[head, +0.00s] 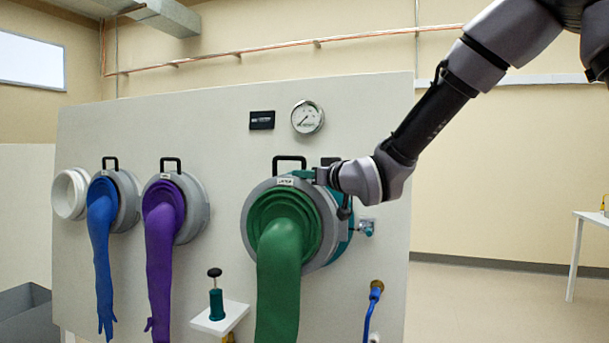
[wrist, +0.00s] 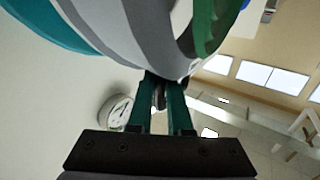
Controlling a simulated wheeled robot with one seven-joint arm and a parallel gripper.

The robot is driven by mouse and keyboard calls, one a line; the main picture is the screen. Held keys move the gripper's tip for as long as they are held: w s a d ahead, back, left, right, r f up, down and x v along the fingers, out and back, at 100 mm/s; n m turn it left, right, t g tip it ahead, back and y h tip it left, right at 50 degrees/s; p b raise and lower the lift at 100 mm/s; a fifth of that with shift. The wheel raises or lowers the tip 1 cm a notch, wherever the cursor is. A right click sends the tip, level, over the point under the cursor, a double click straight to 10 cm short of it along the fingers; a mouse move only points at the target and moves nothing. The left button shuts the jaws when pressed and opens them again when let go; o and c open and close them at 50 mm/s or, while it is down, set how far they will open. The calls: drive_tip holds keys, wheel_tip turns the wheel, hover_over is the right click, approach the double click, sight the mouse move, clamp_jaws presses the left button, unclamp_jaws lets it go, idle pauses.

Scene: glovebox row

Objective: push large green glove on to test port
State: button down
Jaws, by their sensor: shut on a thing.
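The large green glove (head: 278,270) hangs from a wide grey ring (head: 252,205) with a black handle on top. The ring is in front of a teal port (head: 346,238) on the white panel; teal shows behind its right side. In the wrist view, the grey ring (wrist: 160,30) fills the top, with the teal port (wrist: 45,25) at left and green glove (wrist: 205,30) at right. My gripper (head: 318,176) is at the ring's upper right edge. Its teal fingers (wrist: 160,90) are shut on a small part at the ring's edge, mostly hidden. I cannot tell whether ring and port touch.
Blue (head: 102,235) and purple (head: 160,240) gloves hang on smaller rings at left, beside a bare white port (head: 70,194). A gauge (head: 307,117) is above the green glove. A small shelf (head: 219,318) with a teal tool juts out below. Open floor (head: 480,300) lies right.

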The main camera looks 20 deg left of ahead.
drive_tip(key=shift+w+d+f, duration=0.1)
drive_tip(key=shift+w+f, duration=0.05)
drive_tip(key=shift+w, duration=1.15)
drive_tip(key=shift+w+d+f, duration=0.1)
drive_tip(key=shift+w+d, duration=0.05)
drive_tip(key=shift+w, duration=1.2)
drive_tip(key=shift+w+d+f, duration=0.1)
drive_tip(key=shift+w+f, duration=0.05)
drive_tip(key=shift+w, duration=1.15)
idle(1.6)
drive_tip(key=c, duration=0.8)
unclamp_jaws()
drive_tip(key=shift+o, duration=0.2)
drive_tip(key=shift+w+d+f, duration=0.1)
drive_tip(key=shift+d, duration=0.1)
